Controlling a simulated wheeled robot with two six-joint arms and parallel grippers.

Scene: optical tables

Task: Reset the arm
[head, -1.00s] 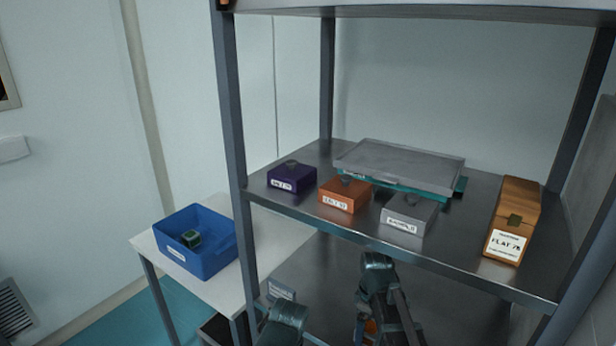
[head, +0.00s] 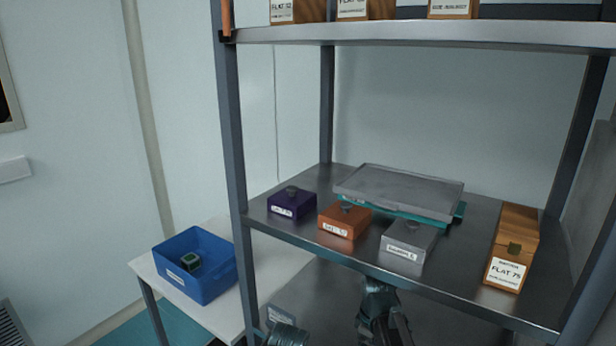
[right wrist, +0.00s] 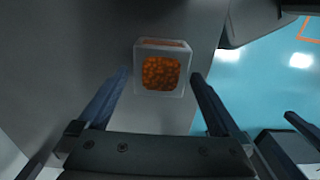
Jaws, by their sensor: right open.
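In the right wrist view my right gripper (right wrist: 159,82) is open. A clear-walled cube with orange grainy contents (right wrist: 162,72) lies between and just past its fingertips, with a gap visible at each side. The cube appears to rest on a grey surface. In the head view, dark links of my arms show at the bottom edge, in front of the shelf. My left gripper is not visible there.
A metal shelf (head: 460,285) holds purple (head: 291,203), orange (head: 344,220) and grey (head: 409,243) boxes, a grey-topped flat case (head: 400,190) and a wooden box (head: 513,245). A blue bin (head: 208,280) with a small green item stands on a white side table (head: 225,315).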

